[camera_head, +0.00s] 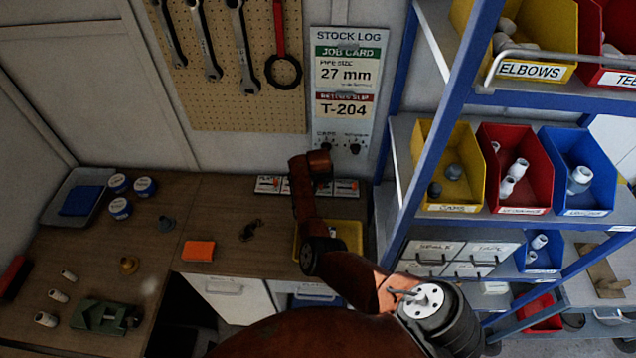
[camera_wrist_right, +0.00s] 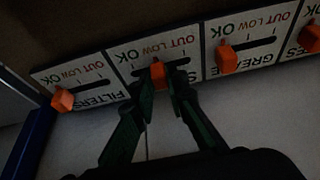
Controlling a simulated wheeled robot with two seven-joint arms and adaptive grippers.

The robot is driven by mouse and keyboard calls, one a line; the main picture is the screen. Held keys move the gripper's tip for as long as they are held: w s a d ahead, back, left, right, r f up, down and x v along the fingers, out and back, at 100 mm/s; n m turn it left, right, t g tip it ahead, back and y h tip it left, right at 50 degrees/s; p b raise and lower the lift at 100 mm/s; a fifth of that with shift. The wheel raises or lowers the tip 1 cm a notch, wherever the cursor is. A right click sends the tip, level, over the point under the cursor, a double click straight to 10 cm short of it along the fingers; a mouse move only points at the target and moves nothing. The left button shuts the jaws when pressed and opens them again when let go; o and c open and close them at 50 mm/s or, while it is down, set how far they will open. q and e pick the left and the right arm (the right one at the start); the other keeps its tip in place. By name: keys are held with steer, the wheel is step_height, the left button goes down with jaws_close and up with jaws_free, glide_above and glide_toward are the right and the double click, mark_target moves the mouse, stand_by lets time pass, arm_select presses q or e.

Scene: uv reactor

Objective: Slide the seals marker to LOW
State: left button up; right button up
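A row of white label plates with orange slide markers shows in the right wrist view. The plate (camera_wrist_right: 119,72) at my right gripper (camera_wrist_right: 162,84) reads OUT, LOW, OK; its name is hidden behind the fingers. Its orange marker (camera_wrist_right: 157,72) stands by LOW, between my two dark green fingertips. The fingertips are close to it on both sides; whether they press on it I cannot tell. In the head view my right arm covers the gripper and part of the plates. My left gripper is not in view.
The FILTERS plate (camera_wrist_right: 103,95) and the GREASE plate (camera_wrist_right: 262,57) flank it closely, with their own protruding markers. In the head view a yellow tray (camera_head: 350,232) lies below the row, and a blue shelf rack (camera_head: 398,205) stands to the right.

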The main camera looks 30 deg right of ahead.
steer(key=o, duration=0.4)
steer(key=shift+w+a, duration=0.1)
steer(key=shift+w, duration=0.05)
steer(key=shift+r, duration=0.15)
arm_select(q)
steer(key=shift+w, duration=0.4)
arm_select(e)
steer(key=v, duration=1.1)
steer(key=shift+s+r, duration=0.2)
steer(key=shift+r, duration=0.1)
steer(key=shift+a, duration=0.15)
